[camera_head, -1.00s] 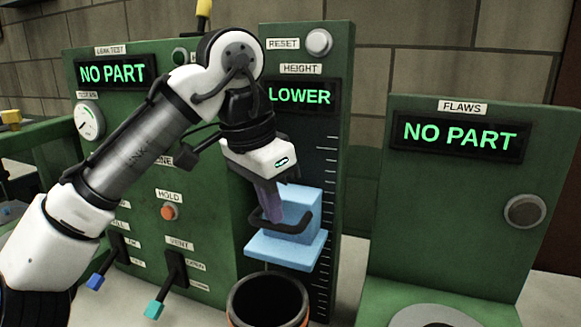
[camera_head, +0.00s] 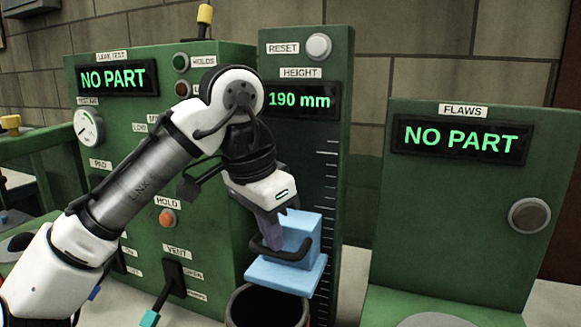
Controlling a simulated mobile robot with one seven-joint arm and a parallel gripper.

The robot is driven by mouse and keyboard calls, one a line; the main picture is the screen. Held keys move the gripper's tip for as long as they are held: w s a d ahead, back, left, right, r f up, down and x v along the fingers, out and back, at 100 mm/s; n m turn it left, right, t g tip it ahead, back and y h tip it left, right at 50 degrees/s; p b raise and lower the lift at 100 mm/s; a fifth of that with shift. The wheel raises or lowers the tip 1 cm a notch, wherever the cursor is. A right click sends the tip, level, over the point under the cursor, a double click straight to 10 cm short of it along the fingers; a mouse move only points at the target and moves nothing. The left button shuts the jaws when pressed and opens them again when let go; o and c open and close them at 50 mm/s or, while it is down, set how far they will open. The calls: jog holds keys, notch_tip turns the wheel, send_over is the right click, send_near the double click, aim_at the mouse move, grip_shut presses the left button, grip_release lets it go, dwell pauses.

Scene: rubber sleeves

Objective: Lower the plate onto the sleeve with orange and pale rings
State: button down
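The light blue plate (camera_head: 285,277) with its blue block and dark handle (camera_head: 266,247) is on the scaled column. My gripper (camera_head: 272,240) is at the handle, its purple fingers close together and seemingly closed on the bar. The black sleeve (camera_head: 250,312) stands upright below the plate. The plate's lower edge overlaps the sleeve's rim in the picture; I cannot tell for sure whether they touch. The sleeve's rings are below the frame edge. The height display (camera_head: 298,100) reads "190 mm".
The leak test panel (camera_head: 215,230) with levers and a HOLD button (camera_head: 167,218) stands left, behind my arm. The flaws station (camera_head: 450,240) stands right and reads "NO PART". A RESET button (camera_head: 318,46) is atop the height column.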

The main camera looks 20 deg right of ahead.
notch_tip(320, 180, up, 8)
jog(key=p, duration=0.9)
dwell(0.6)
